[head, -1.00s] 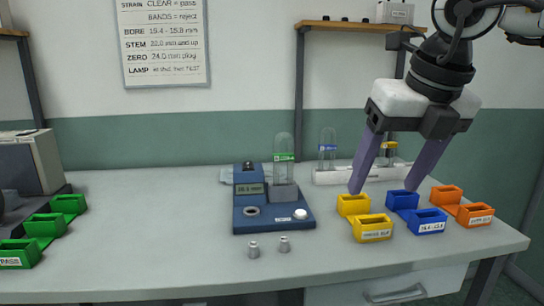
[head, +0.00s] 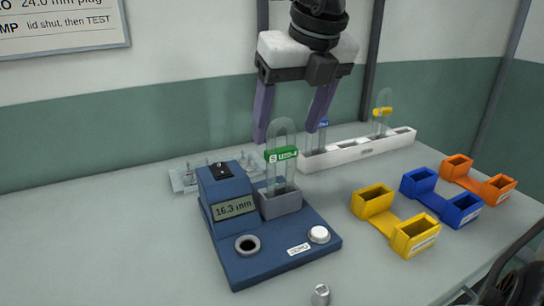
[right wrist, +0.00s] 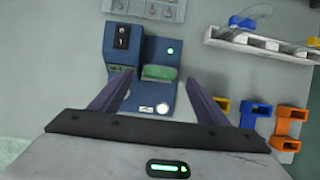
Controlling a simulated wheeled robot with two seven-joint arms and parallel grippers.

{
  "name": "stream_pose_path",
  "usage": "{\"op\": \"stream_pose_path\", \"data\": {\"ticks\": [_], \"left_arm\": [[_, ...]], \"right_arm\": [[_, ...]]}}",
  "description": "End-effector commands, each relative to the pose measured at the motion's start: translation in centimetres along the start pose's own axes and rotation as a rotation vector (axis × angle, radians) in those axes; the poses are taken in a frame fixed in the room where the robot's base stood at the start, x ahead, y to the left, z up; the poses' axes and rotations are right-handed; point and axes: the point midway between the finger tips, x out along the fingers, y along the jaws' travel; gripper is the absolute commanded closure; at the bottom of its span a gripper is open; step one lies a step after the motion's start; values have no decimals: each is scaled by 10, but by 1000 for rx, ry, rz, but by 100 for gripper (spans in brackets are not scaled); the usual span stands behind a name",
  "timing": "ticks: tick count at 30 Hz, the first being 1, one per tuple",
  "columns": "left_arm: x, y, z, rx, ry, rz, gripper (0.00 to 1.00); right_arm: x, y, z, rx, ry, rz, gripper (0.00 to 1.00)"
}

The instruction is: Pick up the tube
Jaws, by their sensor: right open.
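A clear glass tube (head: 279,171) with a green label band stands upright in the grey block of the blue gauge (head: 265,268), whose display reads about 16.3 mm. In the right wrist view the tube's green band (right wrist: 160,73) shows between the finger lines, ahead of the fingertips. My right gripper (head: 288,138) is open and empty, with its purple fingers pointing down above and around the tube's top in the picture; I cannot tell the exact depth. It also shows in the right wrist view (right wrist: 161,84). My left gripper is out of view.
A white rack (head: 365,150) behind holds a blue-banded tube (head: 321,138) and a yellow-banded tube (head: 381,112). Yellow (head: 373,199), blue (head: 419,182) and orange (head: 457,167) bins stand at the right. A small metal plug (head: 320,294) lies at the front.

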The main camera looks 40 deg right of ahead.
Motion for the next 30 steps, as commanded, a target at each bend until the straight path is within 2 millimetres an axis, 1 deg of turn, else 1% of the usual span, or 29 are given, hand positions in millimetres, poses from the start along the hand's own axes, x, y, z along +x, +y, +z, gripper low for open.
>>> {"op": "stream_pose_path", "data": {"ticks": [1, 3, 8, 15, 18, 26, 29, 30], "left_arm": [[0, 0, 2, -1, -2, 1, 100], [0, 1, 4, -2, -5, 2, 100], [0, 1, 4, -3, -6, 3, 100], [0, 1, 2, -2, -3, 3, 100], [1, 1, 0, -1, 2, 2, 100], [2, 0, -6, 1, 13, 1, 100], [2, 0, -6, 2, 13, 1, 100], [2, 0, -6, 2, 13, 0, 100]], "right_arm": [[9, 0, -1, -1, 4, 0, 31], [16, 0, 0, -1, 1, 0, 31], [27, 0, 0, -1, 1, 0, 31], [62, 1, -1, -1, 3, -1, 31], [72, 2, -1, -1, 2, 1, 31], [74, 2, -1, -1, -1, 1, 31], [74, 2, -1, -1, -1, 1, 46], [74, 2, -1, -1, -1, 1, 53]]}}
